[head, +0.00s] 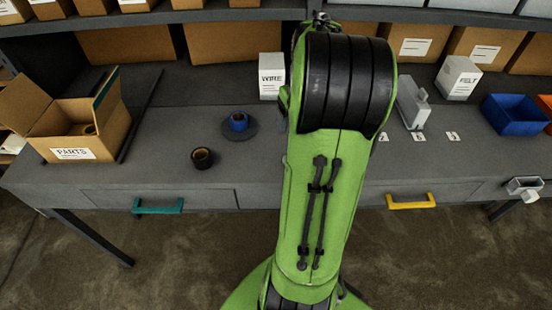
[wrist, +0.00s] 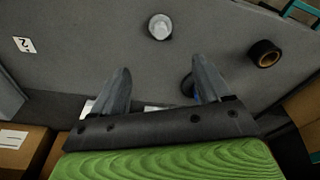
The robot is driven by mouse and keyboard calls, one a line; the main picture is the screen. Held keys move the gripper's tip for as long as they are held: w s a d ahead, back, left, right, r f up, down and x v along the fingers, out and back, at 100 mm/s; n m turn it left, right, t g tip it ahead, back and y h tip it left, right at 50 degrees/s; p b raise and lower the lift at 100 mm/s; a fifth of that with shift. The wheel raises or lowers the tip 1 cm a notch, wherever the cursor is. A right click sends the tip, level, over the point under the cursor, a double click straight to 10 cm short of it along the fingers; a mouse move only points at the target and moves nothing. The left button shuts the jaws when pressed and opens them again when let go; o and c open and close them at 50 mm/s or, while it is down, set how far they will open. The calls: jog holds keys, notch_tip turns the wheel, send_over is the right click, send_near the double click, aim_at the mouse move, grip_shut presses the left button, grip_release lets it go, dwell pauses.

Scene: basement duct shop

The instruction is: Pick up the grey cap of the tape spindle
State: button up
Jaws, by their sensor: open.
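The grey cap (wrist: 160,27) is a small pale round piece on the grey bench top, at the top middle of the wrist view. My arm hides it in the head view. My gripper (wrist: 161,63) is open and empty, its two fingers spread. The cap lies beyond the fingertips, roughly in line with the gap, and apart from them. The tape spindle (head: 251,134) has a dark round base with a blue tape roll (head: 238,121) on it. In the wrist view the spindle is mostly hidden behind the right finger.
A dark tape roll (head: 202,158) lies near the spindle; it also shows in the wrist view (wrist: 265,53). A PARTS carton (head: 84,130) stands at left, a WIRE box (head: 271,76) behind. Numbered cards (head: 418,137) and a blue bin (head: 512,115) are at right. Bench around the cap is clear.

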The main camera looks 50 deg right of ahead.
jog(key=f+b, duration=0.1)
jog(key=f, duration=0.4)
jog(key=w+f+b, duration=0.1)
jog(key=f, duration=0.9)
jog(key=shift+w+d+b, duration=0.35)
jog(key=shift+w+b, duration=0.05)
jog(key=c, duration=1.1)
